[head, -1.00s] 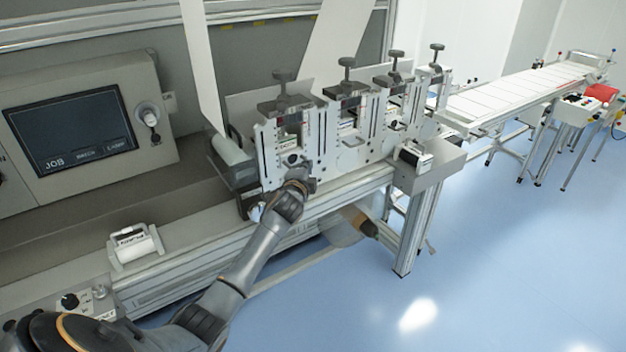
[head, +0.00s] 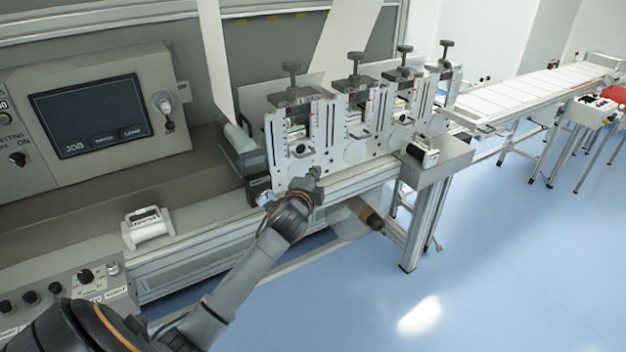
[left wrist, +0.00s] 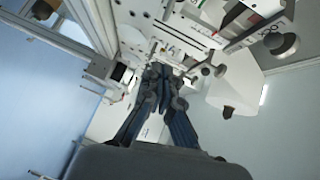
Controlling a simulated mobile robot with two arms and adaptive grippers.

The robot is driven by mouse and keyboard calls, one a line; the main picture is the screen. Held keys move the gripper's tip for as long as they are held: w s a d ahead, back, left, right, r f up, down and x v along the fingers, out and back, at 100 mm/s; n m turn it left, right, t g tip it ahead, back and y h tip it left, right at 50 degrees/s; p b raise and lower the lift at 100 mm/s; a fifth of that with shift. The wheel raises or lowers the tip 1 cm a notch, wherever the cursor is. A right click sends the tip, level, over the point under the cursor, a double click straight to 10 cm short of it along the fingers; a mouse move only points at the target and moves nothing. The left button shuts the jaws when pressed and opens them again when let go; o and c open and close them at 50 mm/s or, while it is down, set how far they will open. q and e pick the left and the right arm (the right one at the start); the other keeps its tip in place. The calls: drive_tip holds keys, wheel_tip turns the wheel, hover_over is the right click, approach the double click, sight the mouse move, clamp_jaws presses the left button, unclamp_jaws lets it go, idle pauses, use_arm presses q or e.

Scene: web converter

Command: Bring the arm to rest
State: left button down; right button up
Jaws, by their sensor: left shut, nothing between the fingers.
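My left arm (head: 255,265) comes in from the lower left in the head view and reaches to the front of the web converter (head: 345,160). My left gripper (head: 316,172) is in front of the lower part of the nearest white station plate, and I cannot tell from the head view whether it touches it. In the left wrist view, the gripper (left wrist: 157,80) has its dark fingers together, with nothing between them. The machine's white plates and a round dark knob (left wrist: 283,44) are beyond the fingertips. My right gripper is not in view.
A control panel with a screen (head: 90,115) stands at the left. A conveyor table (head: 530,90) extends to the right. The blue floor (head: 500,270) at the lower right is clear.

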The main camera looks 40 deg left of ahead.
use_arm(q)
drive_tip(key=shift+s+d, duration=0.15)
drive_tip(key=shift+s, duration=0.55)
